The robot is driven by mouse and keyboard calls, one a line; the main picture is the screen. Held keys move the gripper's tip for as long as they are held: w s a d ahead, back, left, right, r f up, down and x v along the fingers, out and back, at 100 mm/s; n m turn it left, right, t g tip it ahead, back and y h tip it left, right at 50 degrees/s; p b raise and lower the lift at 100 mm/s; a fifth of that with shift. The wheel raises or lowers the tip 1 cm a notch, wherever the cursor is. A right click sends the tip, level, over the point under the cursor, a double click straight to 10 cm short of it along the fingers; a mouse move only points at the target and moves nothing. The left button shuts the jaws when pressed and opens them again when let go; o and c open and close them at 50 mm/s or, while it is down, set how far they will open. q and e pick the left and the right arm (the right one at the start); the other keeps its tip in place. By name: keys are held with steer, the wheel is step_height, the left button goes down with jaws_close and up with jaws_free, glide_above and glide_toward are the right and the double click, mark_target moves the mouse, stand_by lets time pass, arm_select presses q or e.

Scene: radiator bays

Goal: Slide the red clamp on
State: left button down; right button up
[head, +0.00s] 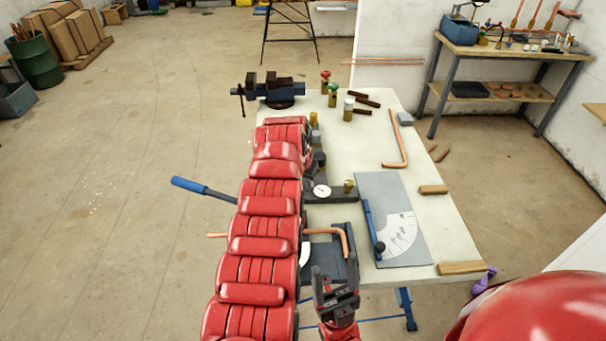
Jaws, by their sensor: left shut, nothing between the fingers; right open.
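I cannot clearly make out the red clamp; red-topped (325,83), green-topped (333,96) and white-topped (348,109) brass fittings stand at the far end of the bench. My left arm reaches over the bench, and its gripper (318,160), mostly hidden by the arm, shows only a little dark part beside a black fixture (345,196) with a dial gauge. My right gripper (335,277) is open and empty at the near edge. Just beyond it a bent copper pipe (328,231) lies in a dark bender-like tool, partly hidden by my arm.
The pale bench (430,240) carries a blue vise (275,92), a grey angle board (410,240) with a blue-handled arm, a bent copper pipe (396,150) and wooden blocks (460,267). A blue handle (190,186) juts past the left edge. A second workbench (510,52) stands back right.

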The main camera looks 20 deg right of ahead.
arm_select(q)
steer(key=x, duration=0.2)
steer(key=p+x, duration=0.1)
steer(key=x, duration=0.1)
steer(key=shift+s+a+f, duration=0.15)
steer(key=shift+s+a, duration=0.1)
steer(key=shift+s, duration=0.05)
steer(key=shift+s+a+p, duration=0.45)
steer(key=shift+a+p, duration=0.05)
steer(key=shift+p, duration=0.15)
steer(key=shift+s+a, duration=0.15)
steer(key=shift+a, duration=0.15)
steer(key=shift+s+a+p, duration=0.35)
steer(key=shift+s+p, duration=0.15)
